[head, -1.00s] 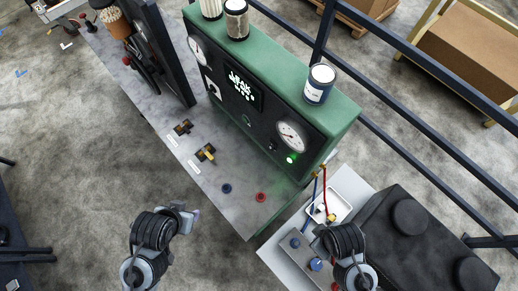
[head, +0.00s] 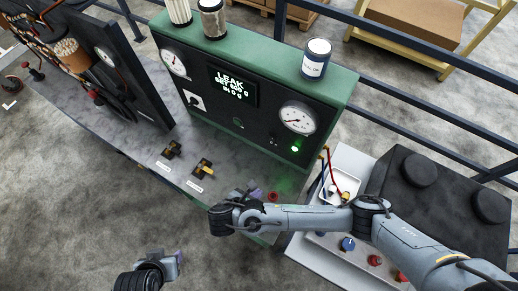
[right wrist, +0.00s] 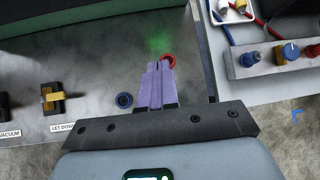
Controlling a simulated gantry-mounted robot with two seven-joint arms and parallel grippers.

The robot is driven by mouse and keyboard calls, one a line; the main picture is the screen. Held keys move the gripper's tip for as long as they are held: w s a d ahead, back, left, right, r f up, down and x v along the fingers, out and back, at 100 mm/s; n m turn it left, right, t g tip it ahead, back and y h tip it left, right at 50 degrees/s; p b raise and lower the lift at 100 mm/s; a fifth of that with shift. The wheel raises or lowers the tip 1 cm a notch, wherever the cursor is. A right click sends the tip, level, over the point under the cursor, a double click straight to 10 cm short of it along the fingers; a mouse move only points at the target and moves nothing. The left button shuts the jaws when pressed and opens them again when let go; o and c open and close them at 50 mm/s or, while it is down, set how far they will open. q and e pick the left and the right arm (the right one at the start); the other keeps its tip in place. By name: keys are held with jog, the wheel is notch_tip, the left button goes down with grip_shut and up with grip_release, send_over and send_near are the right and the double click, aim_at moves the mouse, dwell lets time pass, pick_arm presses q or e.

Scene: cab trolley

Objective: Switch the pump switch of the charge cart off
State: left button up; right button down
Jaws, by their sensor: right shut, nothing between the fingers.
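The charge cart's green console (head: 335,108) has a black front panel with a lit display (head: 232,86), a white-plated knob (head: 194,100), a small dark switch (head: 273,139) and a lit green lamp (head: 295,149). I cannot read which control is marked pump.
A grey unit with knobs (head: 348,243) and hoses is at right.

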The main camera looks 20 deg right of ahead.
jog(key=w+r+t, duration=0.2)
jog(key=w+r, duration=0.4)
jog(key=w, duration=0.2)
jog(key=shift+w+d+r+h+b, duration=0.3)
jog(key=shift+w+d+r+b, duration=0.05)
jog(key=shift+w+r, duration=0.05)
jog(key=shift+f, duration=0.1)
jog(key=p, duration=0.1)
send_near(270, 143)
jog(key=x, duration=0.6)
jog(key=shift+w+d+f, duration=0.1)
jog(key=shift+d, duration=0.1)
